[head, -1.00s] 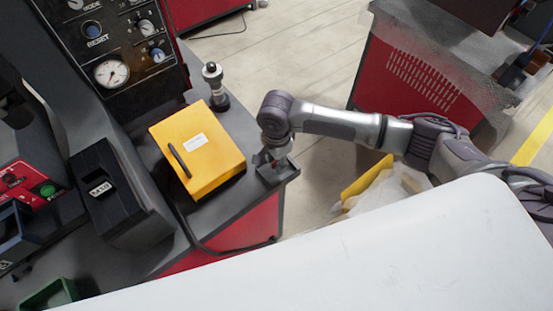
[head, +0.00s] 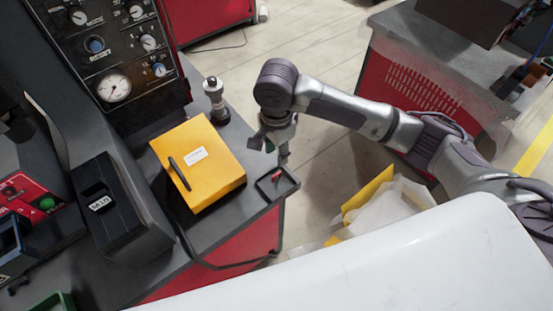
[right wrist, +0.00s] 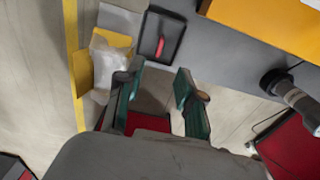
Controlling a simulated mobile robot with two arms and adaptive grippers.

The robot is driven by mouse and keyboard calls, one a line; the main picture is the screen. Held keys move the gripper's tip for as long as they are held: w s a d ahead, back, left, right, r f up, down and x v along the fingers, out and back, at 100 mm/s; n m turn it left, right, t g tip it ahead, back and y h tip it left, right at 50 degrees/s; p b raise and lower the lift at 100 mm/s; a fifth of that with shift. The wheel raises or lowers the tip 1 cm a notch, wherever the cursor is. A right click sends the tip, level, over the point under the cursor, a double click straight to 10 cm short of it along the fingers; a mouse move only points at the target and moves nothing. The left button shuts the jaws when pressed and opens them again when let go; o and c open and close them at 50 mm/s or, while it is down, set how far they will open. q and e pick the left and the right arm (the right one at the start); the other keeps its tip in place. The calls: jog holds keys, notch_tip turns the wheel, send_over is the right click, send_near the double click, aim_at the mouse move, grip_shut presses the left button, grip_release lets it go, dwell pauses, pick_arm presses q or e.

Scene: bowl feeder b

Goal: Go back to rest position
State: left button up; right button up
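My right gripper (head: 272,148) hangs above the corner of the grey bench, near a small dark tray (head: 263,187). In the right wrist view, the right gripper (right wrist: 160,72) has its two fingers wide apart with nothing between them. A small red part (head: 274,181) lies in the tray, clear of the fingers. The red part (right wrist: 160,46) and the tray (right wrist: 174,27) also show beyond the fingertips in the right wrist view. My left gripper is not in view.
A yellow box (head: 205,170) sits on the bench beside the tray, with a silver-black cylindrical device (head: 215,98) behind it. A gauge panel (head: 115,60) stands at upper left. A yellow bin with a pale bag (head: 385,208) is on the floor. A red cabinet (head: 410,85) stands behind my arm.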

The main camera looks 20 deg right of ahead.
jog(key=shift+r, duration=0.35)
dwell(0.4)
jog(key=s+a+f+n+t+y, duration=0.2)
jog(key=s+a+f+n+y, duration=0.3)
jog(key=s+n, duration=0.45)
jog(key=s+d+f+n+t+h, duration=0.1)
jog(key=s+d+f+n+h, duration=0.15)
jog(key=s+d, duration=0.3)
jog(key=s+d+f+n+h, duration=0.1)
jog(key=s+d+n+h, duration=0.1)
jog(key=s+d+n, duration=0.4)
notch_tip(320, 180, down, 24)
jog(key=m, duration=0.2)
jog(key=s+d+f+g, duration=0.1)
jog(key=s+d+f, duration=0.1)
jog(key=s+f, duration=0.6)
jog(key=s+d+f+g, duration=0.1)
jog(key=s+f, duration=0.7)
jog(key=f, duration=0.2)
jog(key=shift+s+d, duration=0.35)
